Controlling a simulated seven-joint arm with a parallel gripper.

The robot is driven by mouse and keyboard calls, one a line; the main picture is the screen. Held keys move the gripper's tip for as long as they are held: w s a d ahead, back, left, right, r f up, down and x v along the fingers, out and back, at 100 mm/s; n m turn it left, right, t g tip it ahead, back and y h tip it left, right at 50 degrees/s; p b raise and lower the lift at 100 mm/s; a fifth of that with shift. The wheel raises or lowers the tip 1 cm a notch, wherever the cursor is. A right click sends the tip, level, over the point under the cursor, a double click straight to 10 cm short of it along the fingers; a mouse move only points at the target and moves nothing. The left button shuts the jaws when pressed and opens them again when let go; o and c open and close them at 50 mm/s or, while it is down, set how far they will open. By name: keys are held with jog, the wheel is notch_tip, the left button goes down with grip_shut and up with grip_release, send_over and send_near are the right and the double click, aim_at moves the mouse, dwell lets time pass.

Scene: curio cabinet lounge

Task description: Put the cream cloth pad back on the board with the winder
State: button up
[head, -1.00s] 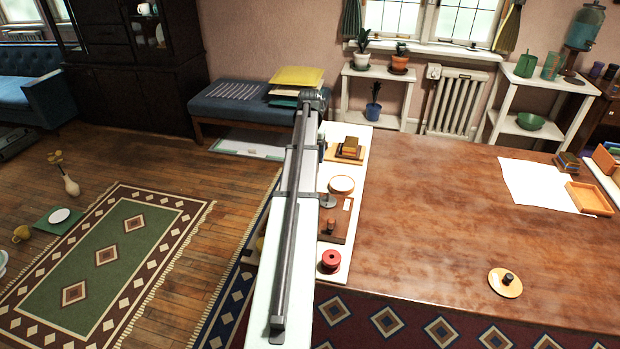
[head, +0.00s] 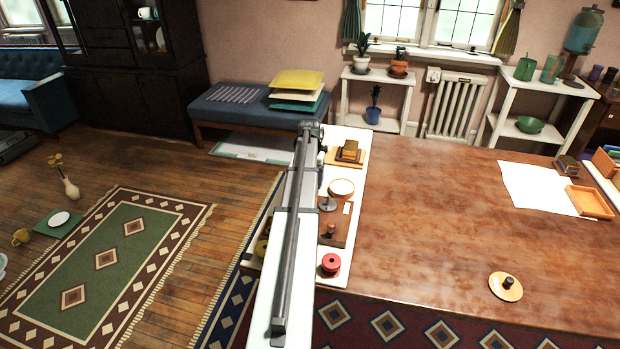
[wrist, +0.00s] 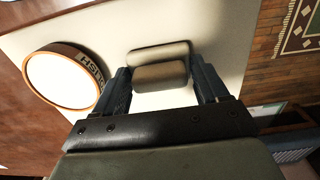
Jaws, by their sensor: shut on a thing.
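My gripper (wrist: 160,69) is shut on the cream cloth pad (wrist: 160,77) in the wrist view, with a finger at each side of it. The pad is over the white board (wrist: 228,35); I cannot tell whether it touches it. A round, wood-rimmed tin (wrist: 62,80) with partly hidden lettering lies to the left of the pad. In the head view my arm hides the gripper and pad. The white board (head: 335,270) lies along the table's left end. I cannot clearly make out the winder.
On the board are a red spool (head: 330,264), a brown plate with a knob (head: 335,238), the round tin (head: 341,187) and a stacked block (head: 347,155). A round lidded piece (head: 506,287) and an orange tray (head: 590,202) are further right. The table's middle is clear.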

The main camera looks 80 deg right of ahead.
jog(key=shift+f, duration=0.1)
jog(key=o, duration=1)
notch_tip(320, 180, up, 12)
jog(key=shift+r, duration=0.15)
dwell(0.3)
